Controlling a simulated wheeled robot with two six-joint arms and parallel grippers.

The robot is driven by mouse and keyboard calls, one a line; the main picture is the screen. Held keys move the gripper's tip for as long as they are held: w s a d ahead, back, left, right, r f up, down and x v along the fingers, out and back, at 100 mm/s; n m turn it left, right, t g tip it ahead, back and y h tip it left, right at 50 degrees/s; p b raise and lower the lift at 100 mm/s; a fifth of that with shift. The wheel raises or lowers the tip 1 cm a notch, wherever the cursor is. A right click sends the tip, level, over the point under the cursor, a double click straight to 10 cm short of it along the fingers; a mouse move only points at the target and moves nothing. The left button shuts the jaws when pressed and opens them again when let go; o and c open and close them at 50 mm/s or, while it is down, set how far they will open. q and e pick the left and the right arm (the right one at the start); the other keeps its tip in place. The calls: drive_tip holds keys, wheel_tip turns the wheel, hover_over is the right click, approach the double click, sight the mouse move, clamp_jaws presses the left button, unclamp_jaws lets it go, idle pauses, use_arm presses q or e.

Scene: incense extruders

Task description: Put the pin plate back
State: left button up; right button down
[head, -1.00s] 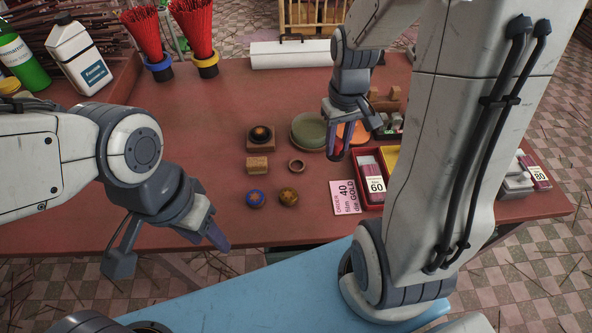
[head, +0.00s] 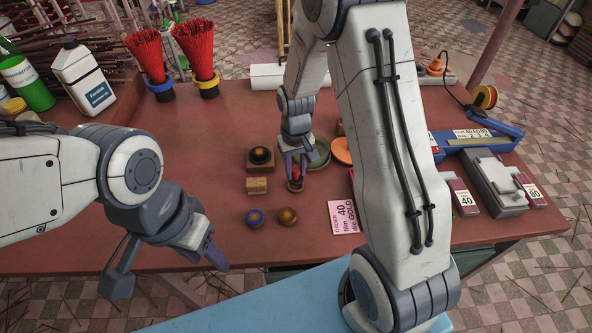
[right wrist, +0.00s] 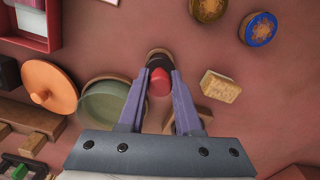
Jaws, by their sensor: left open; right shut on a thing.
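My right gripper (head: 296,170) is shut on a small red-and-black piece (right wrist: 160,82), apparently the pin plate. In the right wrist view it sits between the fingertips, red part nearer the camera and dark part beyond. A small brown ring (head: 296,187) lies on the table directly below it. The ring's rim (right wrist: 158,52) shows just past the dark part in the right wrist view. I cannot tell whether the piece touches the ring or is inside it. My left gripper (head: 163,270) is open and empty, in front of the table's left edge.
A wooden block (head: 257,186) and two round pieces, blue (head: 254,217) and gold (head: 287,216), are close by. A green dish (right wrist: 104,104) and orange disc (right wrist: 48,90) lie beside the ring. A pink order card (head: 344,217) lies right. The table's left middle is clear.

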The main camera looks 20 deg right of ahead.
sight(296, 169)
drive_tip(key=shift+f, duration=0.6)
drive_tip(key=shift+f, duration=0.1)
drive_tip(key=shift+f+b, duration=0.35)
drive_tip(key=shift+f, duration=0.2)
drive_tip(key=c, duration=0.6)
unclamp_jaws()
wheel_tip(296, 169, up, 13)
drive_tip(key=s+a+r+n, duration=0.4)
drive_tip(key=s+a+r, duration=0.1)
drive_tip(key=s+a, duration=0.6)
drive_tip(key=s+a+n+y, duration=0.1)
drive_tip(key=s+a+n, duration=0.2)
drive_tip(key=s, duration=0.9)
drive_tip(key=shift+s+n, duration=0.3)
